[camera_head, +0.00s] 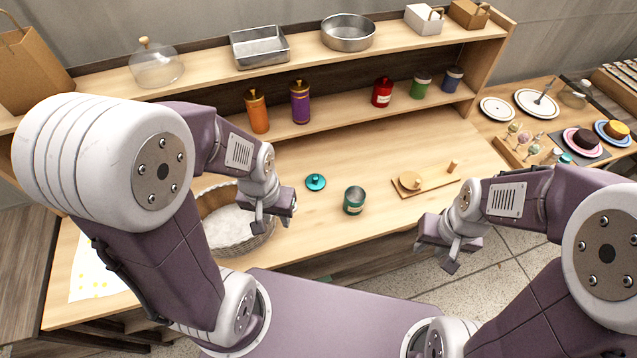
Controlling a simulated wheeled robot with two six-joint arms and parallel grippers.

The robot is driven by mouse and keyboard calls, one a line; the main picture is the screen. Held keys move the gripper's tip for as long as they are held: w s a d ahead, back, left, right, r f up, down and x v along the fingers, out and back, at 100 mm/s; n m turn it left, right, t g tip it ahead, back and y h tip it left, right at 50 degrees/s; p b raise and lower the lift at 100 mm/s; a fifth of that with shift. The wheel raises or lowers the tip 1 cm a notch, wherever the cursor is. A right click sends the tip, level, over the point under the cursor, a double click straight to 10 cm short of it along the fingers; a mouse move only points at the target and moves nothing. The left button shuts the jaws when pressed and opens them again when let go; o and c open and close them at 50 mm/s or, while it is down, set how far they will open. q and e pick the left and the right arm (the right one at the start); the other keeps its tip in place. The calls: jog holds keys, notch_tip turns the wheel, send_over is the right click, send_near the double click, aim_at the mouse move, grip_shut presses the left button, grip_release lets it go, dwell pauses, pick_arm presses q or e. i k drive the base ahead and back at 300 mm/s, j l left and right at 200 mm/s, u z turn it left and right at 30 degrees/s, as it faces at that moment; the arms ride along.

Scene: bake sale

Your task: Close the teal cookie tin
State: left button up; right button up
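The teal cookie tin (354,206) stands upright and open on the wooden table, near its front edge. Its teal lid (316,182), with a small knob on top, lies on the table to the left of and behind the tin, apart from it. My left gripper (273,220) is over the right side of a basket, left of the tin, its fingers apart with nothing seen between them. My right gripper (437,254) is beyond the table's front edge, right of the tin, its fingers apart and empty.
A lined basket (236,247) stands at the table's left. A wooden board (432,187) with round wooden pieces lies right of the tin. Orange (257,112), purple (300,102), red (382,93) and green (420,87) canisters stand on the shelf behind. The table behind the lid is clear.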

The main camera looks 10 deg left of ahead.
aim_at(354, 198)
jog(key=i+l+u, duration=0.15)
jog(key=l, duration=0.2)
jog(key=i+l+u, duration=0.2)
jog(key=l, duration=0.15)
jog(key=i+l+u, duration=0.15)
jog(key=l, duration=0.2)
